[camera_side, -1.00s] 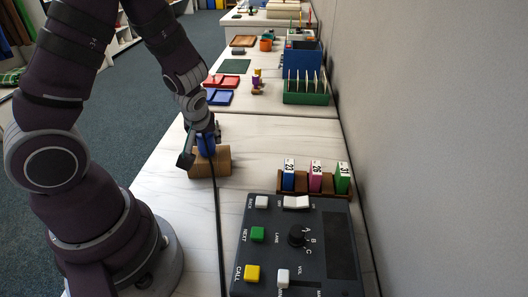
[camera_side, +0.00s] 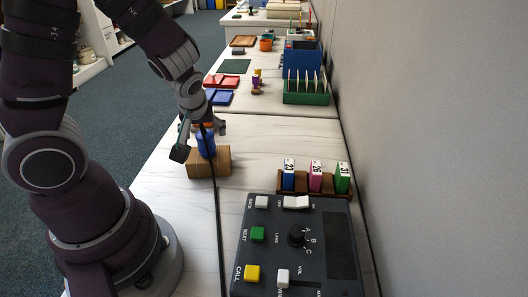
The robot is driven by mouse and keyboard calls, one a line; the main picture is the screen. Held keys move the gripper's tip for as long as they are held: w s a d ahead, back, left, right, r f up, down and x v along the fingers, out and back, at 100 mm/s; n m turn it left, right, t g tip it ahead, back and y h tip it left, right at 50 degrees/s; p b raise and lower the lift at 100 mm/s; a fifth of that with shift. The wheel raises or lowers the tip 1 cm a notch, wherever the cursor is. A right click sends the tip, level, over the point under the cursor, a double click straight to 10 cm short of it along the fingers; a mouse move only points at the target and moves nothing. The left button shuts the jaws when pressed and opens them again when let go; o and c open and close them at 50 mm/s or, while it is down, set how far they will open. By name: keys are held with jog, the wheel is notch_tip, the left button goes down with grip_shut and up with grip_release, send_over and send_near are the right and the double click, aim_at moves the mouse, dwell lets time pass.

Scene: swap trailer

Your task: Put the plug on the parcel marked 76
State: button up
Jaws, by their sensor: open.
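A brown parcel-like block (camera_side: 209,163) lies on the white table near the middle of the view. No number 76 can be read on it from here. A small blue upright piece (camera_side: 206,146), which looks like the plug, stands on top of the block. My gripper (camera_side: 201,139) is open just above and around the blue piece, with one finger to its left and the other behind it to the right. The finger and a dark cable-like line partly hide where the piece meets the block.
A dark control box (camera_side: 300,250) with buttons and a knob fills the front right. A brown rack (camera_side: 316,190) holds cards marked 23, 26 and 31. Green and blue containers (camera_side: 306,98) and red and blue trays stand farther back. A grey wall bounds the right.

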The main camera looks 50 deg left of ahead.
jog(key=s+d+r+m+t+h, duration=0.1)
jog(key=s+d+r+m+h, duration=0.1)
jog(key=d+r+m, duration=0.4)
jog(key=s+d+r+m+t+h, duration=0.1)
jog(key=s+d+r+m+h, duration=0.2)
jog(key=d+r+m, duration=0.2)
jog(key=shift+s+d+r+m+h, duration=0.35)
jog(key=shift+d+r+m, duration=0.1)
jog(key=shift+r, duration=0.15)
dwell(0.6)
